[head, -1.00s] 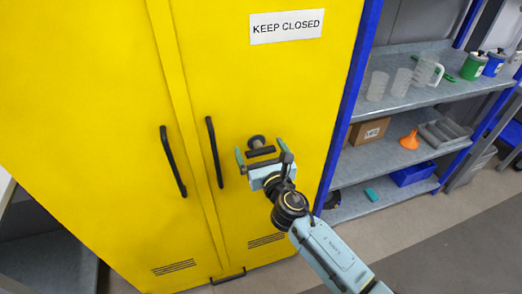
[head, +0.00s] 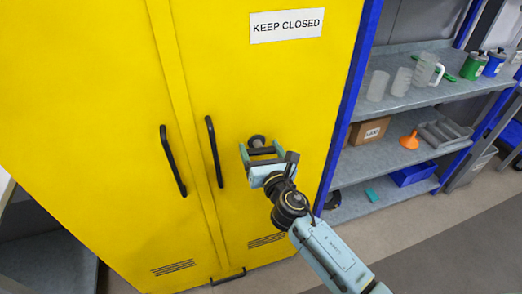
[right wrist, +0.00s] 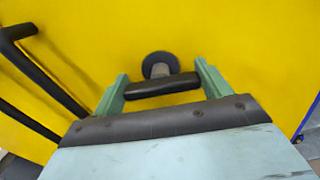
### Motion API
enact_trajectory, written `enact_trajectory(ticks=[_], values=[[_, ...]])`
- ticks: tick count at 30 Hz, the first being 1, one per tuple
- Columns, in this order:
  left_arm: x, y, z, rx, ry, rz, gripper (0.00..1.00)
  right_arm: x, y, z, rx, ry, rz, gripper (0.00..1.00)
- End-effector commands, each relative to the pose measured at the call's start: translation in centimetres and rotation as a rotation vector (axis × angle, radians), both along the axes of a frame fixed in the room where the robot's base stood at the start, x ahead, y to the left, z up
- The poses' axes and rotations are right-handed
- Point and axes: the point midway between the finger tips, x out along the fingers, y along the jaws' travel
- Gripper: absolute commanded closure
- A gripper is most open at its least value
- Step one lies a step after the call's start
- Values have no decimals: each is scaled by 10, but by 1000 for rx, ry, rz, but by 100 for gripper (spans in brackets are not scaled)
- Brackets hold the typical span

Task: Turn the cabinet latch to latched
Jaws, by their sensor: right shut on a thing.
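The cabinet latch (head: 257,141) is on the right door of the yellow cabinet (head: 225,60). It has a round dark base and a dark bar handle, which the right wrist view shows (right wrist: 163,86). The bar lies nearly level, slightly tilted. My right gripper (head: 261,148) is at the latch, with its two green fingers against the ends of the bar. In the right wrist view the right gripper (right wrist: 160,79) is shut on the bar, one finger at each end. My left gripper is not in view.
Two black door handles (head: 213,152) (head: 173,161) stand left of the latch. A "KEEP CLOSED" label (head: 287,26) is above it. A shelf rack with blue posts (head: 352,105) stands right of the cabinet, holding beakers, an orange funnel (head: 411,140) and a blue bin (head: 413,174).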

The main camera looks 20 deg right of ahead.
Motion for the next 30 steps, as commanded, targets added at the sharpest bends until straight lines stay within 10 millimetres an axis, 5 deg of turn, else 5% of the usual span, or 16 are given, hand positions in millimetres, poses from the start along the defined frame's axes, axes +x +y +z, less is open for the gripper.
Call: enact_trajectory(ticks=[30], values=[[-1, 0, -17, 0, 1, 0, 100, 0, -2, -3, 955, 34, -2, 46]])
